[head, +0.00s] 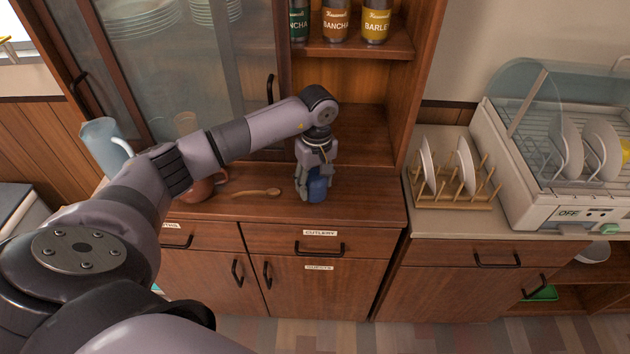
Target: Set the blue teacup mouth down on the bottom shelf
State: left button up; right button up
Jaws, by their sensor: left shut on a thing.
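The blue teacup (318,189) is between the fingers of my left gripper (316,184), which is shut on it. The cup is at or just above the wooden surface (368,203) at the foot of the open shelf section; I cannot tell if it touches. The fingers hide much of the cup, and which way its mouth faces is not clear. The bottom of the open section (360,165) behind the gripper looks bare. My right gripper is not in view.
A wooden spoon (258,193) and a brown pot (200,188) lie left of the cup. Bottles (335,22) stand on the shelf above. A plate rack (455,187) and dish dryer (550,150) are at right. A pale blue pitcher (103,143) stands at left.

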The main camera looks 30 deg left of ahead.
aim_at(316, 173)
pick_arm(q)
jog(key=shift+f+b, duration=0.35)
jog(key=o, duration=1.3)
notch_tip(316, 173, up, 12)
jog(key=shift+w, duration=0.15)
